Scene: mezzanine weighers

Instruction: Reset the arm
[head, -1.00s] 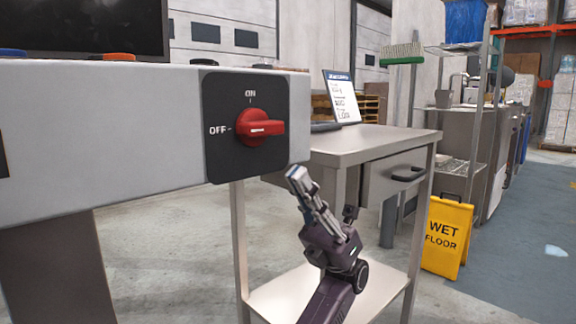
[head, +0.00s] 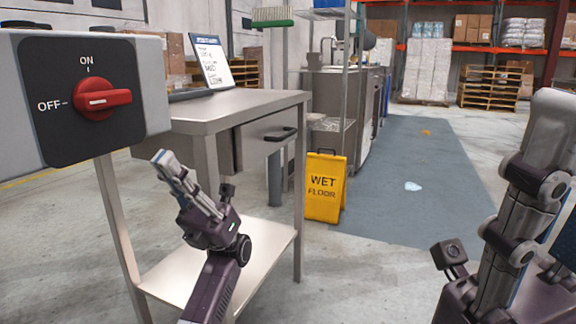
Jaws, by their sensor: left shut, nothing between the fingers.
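My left gripper (head: 166,166) is shut and empty, pointing up and to the left in front of the steel table (head: 225,106). It is below and to the right of the switch panel and appears apart from it. The red rotary switch (head: 103,99) sits on a black plate with ON above it and OFF to its left. Its handle lies horizontal, level with OFF. My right gripper (head: 552,110) stands large and upright at the right edge; its fingers overlap from this side, so their opening is hidden.
The table has a drawer (head: 262,142) and a low shelf. A sign (head: 211,62) stands on top. A yellow wet-floor sign (head: 325,187) stands right of the table. The blue-grey floor lane (head: 420,165) is mostly clear, with pallet racks (head: 480,48) behind.

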